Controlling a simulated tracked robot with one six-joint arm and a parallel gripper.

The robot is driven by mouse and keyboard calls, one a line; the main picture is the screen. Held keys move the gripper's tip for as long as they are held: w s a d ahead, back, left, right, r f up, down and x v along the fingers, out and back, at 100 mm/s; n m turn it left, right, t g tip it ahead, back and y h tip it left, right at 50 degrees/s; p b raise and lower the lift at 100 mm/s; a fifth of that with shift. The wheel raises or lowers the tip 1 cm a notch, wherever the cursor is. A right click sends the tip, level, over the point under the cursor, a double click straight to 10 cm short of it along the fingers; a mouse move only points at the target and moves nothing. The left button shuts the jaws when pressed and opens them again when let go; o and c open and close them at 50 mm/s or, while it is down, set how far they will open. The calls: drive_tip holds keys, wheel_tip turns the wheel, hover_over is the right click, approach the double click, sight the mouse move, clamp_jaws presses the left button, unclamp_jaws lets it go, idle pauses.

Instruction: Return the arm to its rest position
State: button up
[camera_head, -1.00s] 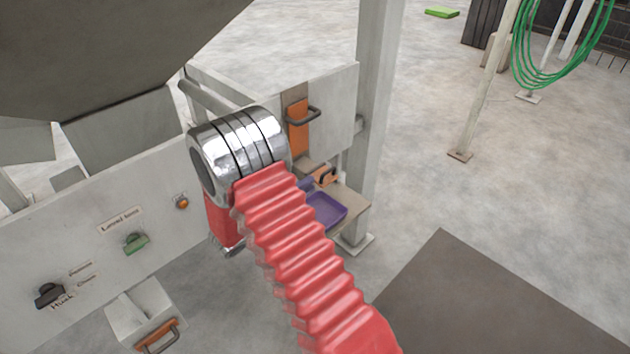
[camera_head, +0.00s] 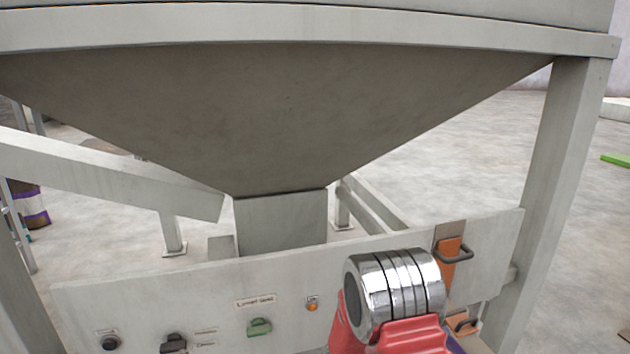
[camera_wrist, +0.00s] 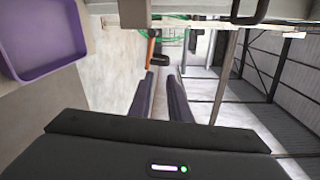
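My red and chrome arm (camera_head: 395,285) rises at the lower right of the head view, in front of the right part of the grey panel (camera_head: 210,292). My gripper's end does not show there. In the wrist view my gripper (camera_wrist: 161,76) has its two dark fingers apart, with only pale floor showing between them, so it is open and empty. A purple tray (camera_wrist: 42,38) lies to the upper left of the fingers, apart from them.
A large grey hopper (camera_head: 270,110) hangs over the panel. The panel carries a green knob (camera_head: 259,328), a black knob (camera_head: 173,343) and an orange light (camera_head: 312,303). An orange plate with a dark handle (camera_head: 447,262) is right of my arm. A post (camera_head: 552,190) stands further right.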

drive_tip(key=s+f+m+g+y, duration=0.1)
drive_tip(key=s+f+m+g, duration=0.25)
drive_tip(key=s+m, duration=0.25)
drive_tip(key=s+a+r+m+g+y, duration=0.1)
drive_tip(key=s+a+m+g+y, duration=0.2)
drive_tip(key=s+m, duration=0.45)
drive_tip(key=s+a+r+m+g+y, duration=0.1)
drive_tip(key=s+a+r+m+y, duration=0.3)
drive_tip(key=m, duration=0.6)
drive_tip(key=s+a+r+m+t+y, duration=0.4)
drive_tip(key=r+m, duration=0.2)
drive_tip(key=r, duration=0.2)
drive_tip(key=s+a+r+m+t+y, duration=0.4)
drive_tip(key=r+m, duration=0.3)
drive_tip(key=r, duration=0.2)
drive_tip(key=shift+s+a+r+t+y, duration=0.2)
drive_tip(key=shift+s+a+t+y, duration=0.25)
drive_tip(key=shift+a, duration=0.15)
drive_tip(key=shift+d+m, duration=0.1)
drive_tip(key=shift+m, duration=0.15)
